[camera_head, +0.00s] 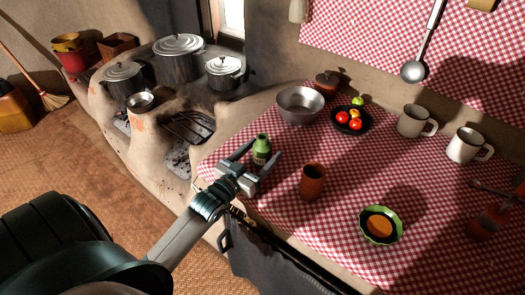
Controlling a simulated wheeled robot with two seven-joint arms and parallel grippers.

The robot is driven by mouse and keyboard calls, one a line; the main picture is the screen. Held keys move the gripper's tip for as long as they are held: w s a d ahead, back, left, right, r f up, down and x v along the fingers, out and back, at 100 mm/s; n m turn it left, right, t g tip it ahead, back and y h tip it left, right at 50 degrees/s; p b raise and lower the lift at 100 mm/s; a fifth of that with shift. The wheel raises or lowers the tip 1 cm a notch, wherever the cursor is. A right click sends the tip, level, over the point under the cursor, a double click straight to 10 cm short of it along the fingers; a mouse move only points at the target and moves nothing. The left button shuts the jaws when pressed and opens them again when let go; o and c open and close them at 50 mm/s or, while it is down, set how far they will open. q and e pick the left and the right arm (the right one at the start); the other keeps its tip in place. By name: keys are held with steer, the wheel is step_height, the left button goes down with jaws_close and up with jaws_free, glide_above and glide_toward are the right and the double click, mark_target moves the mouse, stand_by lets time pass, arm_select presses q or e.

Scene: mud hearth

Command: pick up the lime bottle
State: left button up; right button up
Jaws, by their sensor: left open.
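The lime bottle (262,150) is small and green with a pale label, upright on the red-checked tablecloth near the table's left corner. My left gripper (254,160) is open, its two fingers pointing toward the bottle. In this view the bottle appears between or just past the fingertips. I cannot tell whether a finger touches it. The bottle's lower part is partly hidden near the fingers. My right gripper is not in view.
A brown clay cup (312,182) stands right of the gripper. A metal bowl (299,106) and a dark plate (352,121) of tomatoes stand behind. A green-rimmed bowl (365,238) and two mugs (411,121) are farther right. Mud stoves with pots (179,60) are at the left.

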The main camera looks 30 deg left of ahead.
arm_select(q)
steer(key=shift+w, duration=0.2)
stand_by(0.3)
steer(key=c, duration=1.2)
steer(key=shift+c, duration=0.2)
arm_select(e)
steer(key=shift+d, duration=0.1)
arm_select(q)
steer(key=shift+r, duration=0.15)
step_height(320, 180, up, 10)
steer(key=shift+f, duration=0.25)
steer(key=shift+r, duration=0.2)
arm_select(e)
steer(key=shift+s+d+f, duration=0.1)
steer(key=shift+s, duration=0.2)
